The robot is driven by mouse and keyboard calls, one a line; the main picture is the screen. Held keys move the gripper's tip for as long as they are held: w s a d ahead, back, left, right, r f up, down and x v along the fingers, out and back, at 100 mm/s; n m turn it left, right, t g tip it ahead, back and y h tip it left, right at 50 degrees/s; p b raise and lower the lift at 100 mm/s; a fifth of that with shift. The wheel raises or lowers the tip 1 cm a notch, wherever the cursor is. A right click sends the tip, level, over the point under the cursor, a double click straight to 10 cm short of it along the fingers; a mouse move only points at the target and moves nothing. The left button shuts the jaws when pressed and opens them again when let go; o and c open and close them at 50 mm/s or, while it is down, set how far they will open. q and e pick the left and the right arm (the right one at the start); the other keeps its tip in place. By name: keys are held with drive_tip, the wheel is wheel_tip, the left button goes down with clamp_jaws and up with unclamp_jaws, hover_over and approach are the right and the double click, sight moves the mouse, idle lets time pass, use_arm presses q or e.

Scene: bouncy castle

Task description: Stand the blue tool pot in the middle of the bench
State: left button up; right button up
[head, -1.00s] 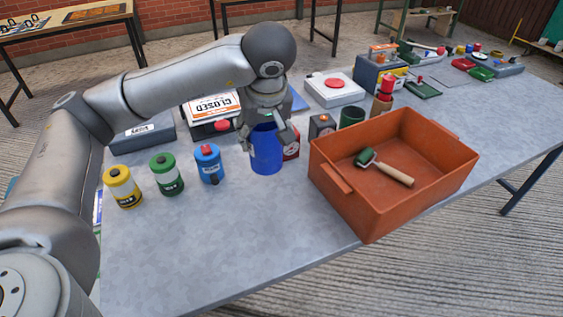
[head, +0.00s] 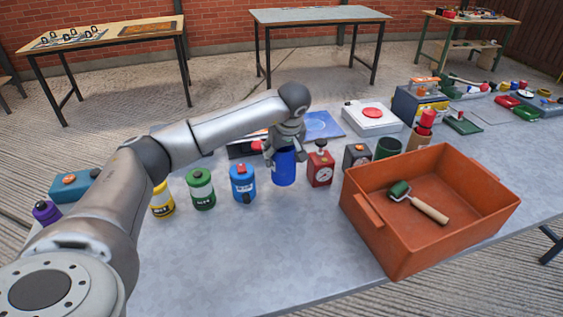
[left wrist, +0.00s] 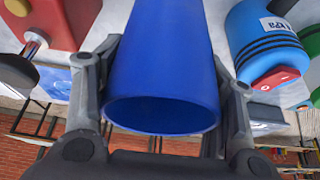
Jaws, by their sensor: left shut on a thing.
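The blue tool pot (head: 284,168) is upright in the head view, among the items along the grey bench (head: 250,240). My left gripper (head: 285,152) reaches it from above and behind, with its fingers on both sides of the pot. In the left wrist view the pot (left wrist: 162,70) fills the middle between the fingers, its open rim towards the camera. The gripper is shut on it. Whether the pot's base touches the bench I cannot tell. My right gripper is not in view.
A blue canister (head: 243,184) stands close left of the pot, and a red box with a dial (head: 320,166) close right. An orange crate (head: 375,235) holding a paint roller (head: 420,203) fills the right front.

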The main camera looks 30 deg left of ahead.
use_arm(q)
drive_tip(key=shift+w+a+f, duration=0.1)
drive_tip(key=shift+f, duration=0.15)
drive_tip(key=x, duration=0.3)
drive_tip(key=shift+d+f+p, duration=0.25)
drive_tip(key=shift+f+p, duration=0.1)
drive_tip(key=shift+p, duration=0.05)
drive_tip(key=shift+s, duration=0.25)
drive_tip(key=o, duration=1.2)
drive_tip(key=shift+f, duration=0.15)
drive_tip(key=shift+o, duration=0.2)
